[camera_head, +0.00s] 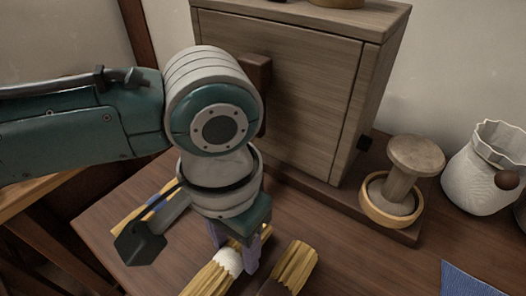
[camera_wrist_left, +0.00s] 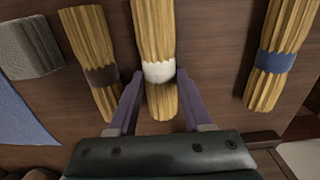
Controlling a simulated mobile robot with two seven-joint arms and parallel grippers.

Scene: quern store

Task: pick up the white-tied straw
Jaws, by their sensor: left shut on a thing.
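The white-tied straw (camera_head: 207,281) is a yellow bundle with a white band, lying at the front of the wooden table in the head view. It also shows in the left wrist view (camera_wrist_left: 154,35), running up from between the fingers. My left gripper (camera_head: 236,252) points down over it, its purple fingers on either side of the bundle near the white band. I cannot tell if the bundle is lifted. My right gripper is not in view.
A brown-tied bundle (camera_head: 295,265) lies just right of the held one; a blue-tied bundle (camera_wrist_left: 275,65) lies on the other side. A wooden cabinet (camera_head: 300,85) stands behind. A bowl with a wooden pestle (camera_head: 404,172) and a white jug (camera_head: 474,178) are at right, near a blue cloth (camera_head: 468,281).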

